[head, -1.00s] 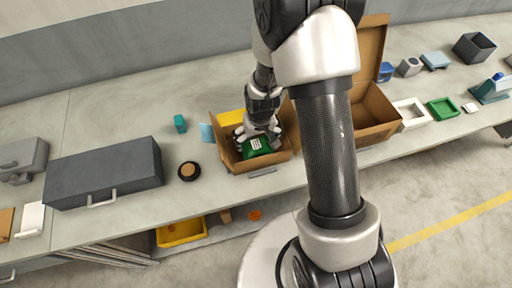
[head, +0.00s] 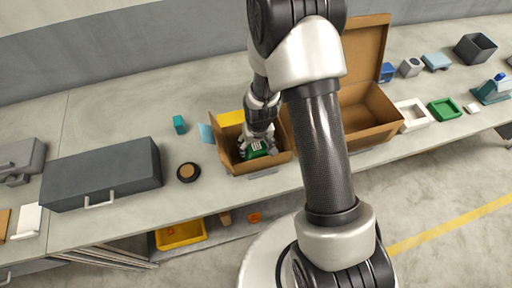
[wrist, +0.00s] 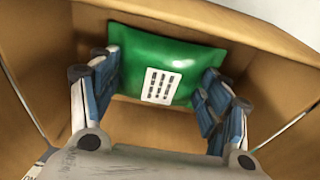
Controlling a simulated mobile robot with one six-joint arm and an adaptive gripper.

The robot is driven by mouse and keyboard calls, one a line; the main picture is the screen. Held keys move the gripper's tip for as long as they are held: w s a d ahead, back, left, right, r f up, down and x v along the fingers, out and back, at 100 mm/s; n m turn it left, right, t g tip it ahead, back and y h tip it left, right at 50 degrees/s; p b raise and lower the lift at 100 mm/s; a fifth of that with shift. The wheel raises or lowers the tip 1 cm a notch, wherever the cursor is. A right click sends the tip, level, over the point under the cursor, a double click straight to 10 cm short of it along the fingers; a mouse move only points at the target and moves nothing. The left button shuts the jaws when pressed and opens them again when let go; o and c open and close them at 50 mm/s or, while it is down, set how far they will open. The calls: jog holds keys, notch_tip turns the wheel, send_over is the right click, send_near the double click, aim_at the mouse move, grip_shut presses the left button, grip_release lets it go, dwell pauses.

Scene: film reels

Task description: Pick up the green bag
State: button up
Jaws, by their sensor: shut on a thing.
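The green bag (wrist: 150,55) is a puffy pillow shape with a white printed label, seen in the wrist view between my two fingers. My gripper (wrist: 160,85) is shut on the bag, one finger against each side. In the head view my gripper (head: 258,146) reaches down into a small open cardboard box (head: 262,169), and the green bag (head: 257,153) shows at its fingertips inside the box. The box walls (wrist: 50,35) surround the bag in the wrist view. My fingers partly hide the bag in the head view, and I cannot tell whether it touches the box floor.
A larger open cardboard box (head: 385,125) stands just right, partly behind my arm. A dark grey case (head: 100,175), a round black-and-tan item (head: 188,172) and a teal block (head: 180,124) lie left. White (head: 411,112) and green trays (head: 444,109) lie further right.

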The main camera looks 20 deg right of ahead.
jog(key=c, duration=0.5)
jog(key=shift+c, duration=0.2)
